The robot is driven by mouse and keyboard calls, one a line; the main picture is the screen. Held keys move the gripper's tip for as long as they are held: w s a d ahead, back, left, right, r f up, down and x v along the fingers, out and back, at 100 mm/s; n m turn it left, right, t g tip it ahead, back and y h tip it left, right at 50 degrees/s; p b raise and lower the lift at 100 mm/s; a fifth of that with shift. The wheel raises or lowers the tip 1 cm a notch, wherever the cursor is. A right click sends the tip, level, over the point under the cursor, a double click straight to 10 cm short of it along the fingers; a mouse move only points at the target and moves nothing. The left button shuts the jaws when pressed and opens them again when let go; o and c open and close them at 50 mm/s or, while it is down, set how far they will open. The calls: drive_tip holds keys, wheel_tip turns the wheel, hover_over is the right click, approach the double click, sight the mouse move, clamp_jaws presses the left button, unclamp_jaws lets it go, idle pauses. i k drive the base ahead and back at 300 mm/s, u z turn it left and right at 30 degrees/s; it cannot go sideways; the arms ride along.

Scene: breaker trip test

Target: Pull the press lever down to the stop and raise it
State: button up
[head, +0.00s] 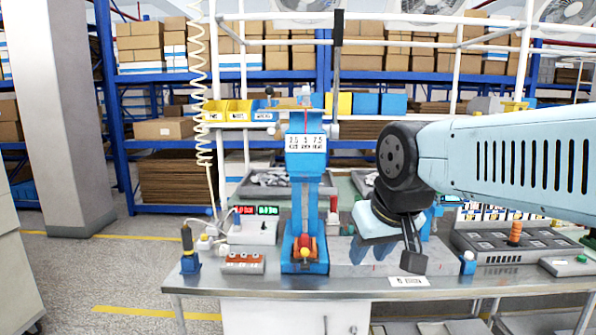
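The blue press (306,165) stands upright near the front left of the metal workbench. Its lever (337,60) rises almost vertically on the press's right side, with a long black grip at the top. A small red and yellow part (305,247) sits at the press's base, under the ram. My gripper (412,262) is to the right of the press and far below the lever's grip, low over the bench, pointing down. It is apart from the lever. Only one dark finger shows clearly, so its opening cannot be told.
The workbench (230,283) carries a device with red and green displays (255,225), a screwdriver-like tool in a blue holder (189,250) and a grey panel with an orange knob (515,240). A coiled cable (203,90) hangs at left. Yellow and blue bins stand behind the press.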

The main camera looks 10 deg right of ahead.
sight(338, 20)
drive_tip(key=k, duration=1.1)
drive_tip(key=u, duration=0.65)
drive_tip(key=i, duration=1.35)
drive_tip(key=z, duration=0.6)
